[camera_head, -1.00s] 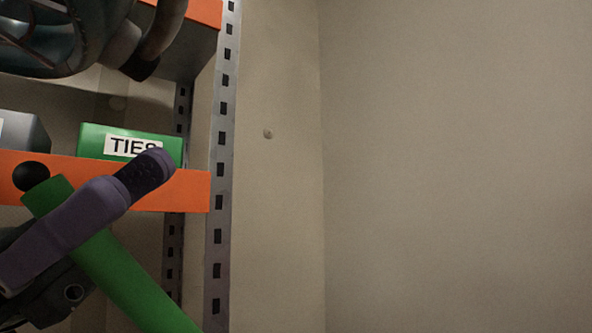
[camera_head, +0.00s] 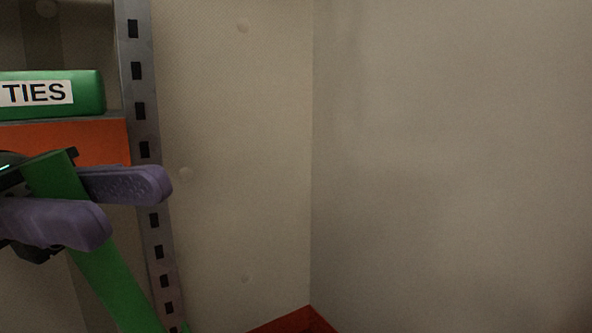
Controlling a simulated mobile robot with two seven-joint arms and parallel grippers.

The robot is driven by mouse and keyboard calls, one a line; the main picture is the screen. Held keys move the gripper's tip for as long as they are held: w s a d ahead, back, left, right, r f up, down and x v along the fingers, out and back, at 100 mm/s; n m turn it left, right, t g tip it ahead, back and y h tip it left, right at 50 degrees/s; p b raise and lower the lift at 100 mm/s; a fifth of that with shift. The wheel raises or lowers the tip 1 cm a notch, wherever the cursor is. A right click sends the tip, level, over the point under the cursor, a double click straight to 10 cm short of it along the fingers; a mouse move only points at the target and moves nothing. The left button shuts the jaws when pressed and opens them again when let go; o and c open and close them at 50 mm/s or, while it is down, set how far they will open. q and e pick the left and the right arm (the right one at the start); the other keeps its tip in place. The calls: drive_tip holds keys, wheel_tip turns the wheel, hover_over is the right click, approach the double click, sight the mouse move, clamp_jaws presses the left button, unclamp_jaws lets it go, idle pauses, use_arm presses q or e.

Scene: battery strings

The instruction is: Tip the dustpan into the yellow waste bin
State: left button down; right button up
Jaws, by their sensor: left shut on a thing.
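My left gripper (camera_head: 132,208) is at the lower left, with two purple-grey fingers. It is shut on a green bar, which looks like the handle of the dustpan (camera_head: 113,290). The handle is tilted and runs from the fingers down to the right, out of the bottom of the view. The dustpan's pan is not in view. The yellow waste bin is not in view. My right gripper is not in view.
A shelf rack with a grey slotted post (camera_head: 137,75) and an orange beam (camera_head: 100,140) stands at the left, behind the gripper. A green box labelled TIES (camera_head: 88,92) sits on it. A red surface (camera_head: 300,322) shows at the bottom. Bare walls fill the right.

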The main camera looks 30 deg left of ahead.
use_arm(q)
drive_tip(key=w+d+n+y, duration=0.1)
drive_tip(key=w+d+n, duration=0.1)
drive_tip(key=w, duration=0.4)
drive_tip(key=shift+d+r+n+y+p, duration=0.15)
drive_tip(key=shift+d+n+y+p, duration=0.15)
drive_tip(key=shift+y+p, duration=0.15)
wheel_tip(320, 180, up, 74)
drive_tip(key=w+n+t+y+p, duration=0.2)
drive_tip(key=t+p, duration=0.5)
drive_tip(key=p, duration=6.8)
drive_tip(key=n+y, duration=0.1)
drive_tip(key=n, duration=0.1)
drive_tip(key=shift+w+f+n+p, duration=0.2)
drive_tip(key=shift+f+n+p, duration=0.1)
drive_tip(key=shift+n, duration=0.1)
